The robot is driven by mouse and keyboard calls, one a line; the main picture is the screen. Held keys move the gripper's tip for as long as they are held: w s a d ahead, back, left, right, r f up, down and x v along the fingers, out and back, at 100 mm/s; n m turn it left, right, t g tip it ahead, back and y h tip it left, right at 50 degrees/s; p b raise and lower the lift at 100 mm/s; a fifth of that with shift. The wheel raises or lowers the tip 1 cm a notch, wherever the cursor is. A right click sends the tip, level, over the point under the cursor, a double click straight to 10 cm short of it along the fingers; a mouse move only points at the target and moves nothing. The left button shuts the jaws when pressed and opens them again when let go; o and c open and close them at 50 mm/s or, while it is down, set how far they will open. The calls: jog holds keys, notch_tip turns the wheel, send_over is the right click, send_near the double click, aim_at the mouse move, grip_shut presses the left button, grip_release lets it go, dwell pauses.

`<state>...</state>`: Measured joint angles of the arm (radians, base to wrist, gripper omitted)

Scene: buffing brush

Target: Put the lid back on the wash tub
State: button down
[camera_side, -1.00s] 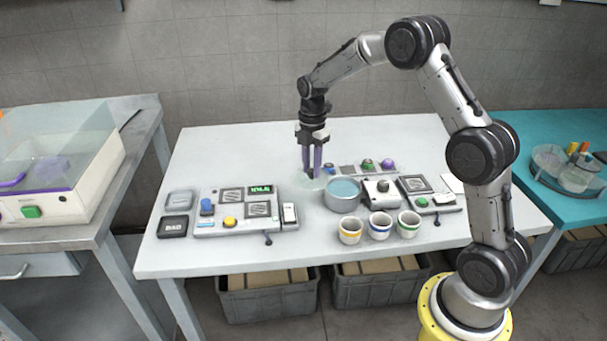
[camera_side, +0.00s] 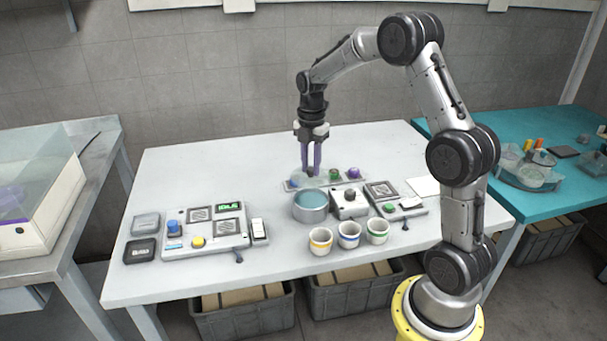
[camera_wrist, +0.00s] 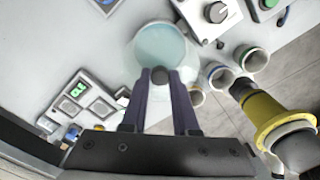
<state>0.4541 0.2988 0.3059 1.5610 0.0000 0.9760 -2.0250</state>
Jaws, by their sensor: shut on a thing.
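The wash tub (camera_side: 311,207) is a round grey vessel with blue water, standing open on the white table in the side view. In the wrist view its water (camera_wrist: 161,46) shows beyond my fingertips. My gripper (camera_side: 311,171) points down and is shut on the dark knob (camera_wrist: 160,76) of the clear lid (camera_wrist: 133,72). The lid is a see-through disc, faint in the side view. In the wrist view it overlaps the near part of the tub. The exact gap between lid and tub is hard to tell.
A control box with a dark knob (camera_side: 349,202) stands right of the tub. Three cups with coloured bands (camera_side: 349,235) stand in front. A strip with coloured knobs (camera_side: 353,174) lies behind, and a button panel (camera_side: 205,231) is at left. The back of the table is clear.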

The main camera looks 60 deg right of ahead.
jog(key=shift+d+f, duration=0.15)
jog(key=shift+d, duration=0.1)
jog(key=shift+f, duration=3.05)
jog(key=shift+f, duration=0.15)
jog(key=shift+c, duration=0.6)
grip_release()
jog(key=shift+r, duration=3.5)
